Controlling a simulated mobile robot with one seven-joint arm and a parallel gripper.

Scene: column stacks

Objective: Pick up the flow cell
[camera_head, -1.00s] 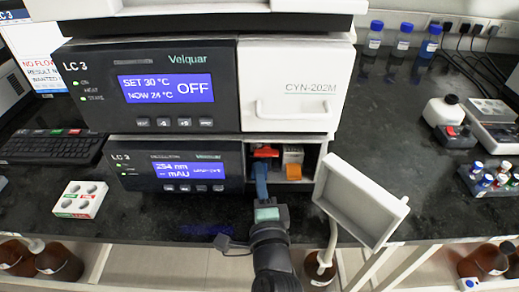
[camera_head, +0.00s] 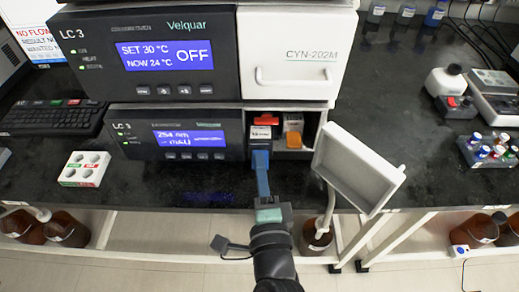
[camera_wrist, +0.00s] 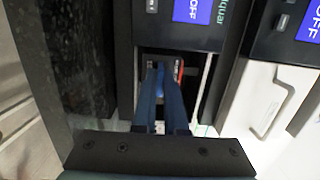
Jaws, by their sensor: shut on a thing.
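The flow cell (camera_head: 261,132) is a small block with a pale, dark-marked face and some red at its top. It sits in the left part of the open compartment of the lower LC 3 unit (camera_head: 178,145). My gripper (camera_head: 261,154) reaches in from the front, its blue fingers shut on the block's near end. In the wrist view my two fingers (camera_wrist: 161,88) run into the dark opening, with a bit of red beside their tips. The fingers hide most of the block there, and I cannot tell whether it is clear of the compartment floor.
A white block with an orange part (camera_head: 294,138) stands right of the flow cell in the compartment. The open white door (camera_head: 358,168) juts out at the right. A white holder with round wells (camera_head: 84,168) lies on the bench at left. Bare dark bench lies between.

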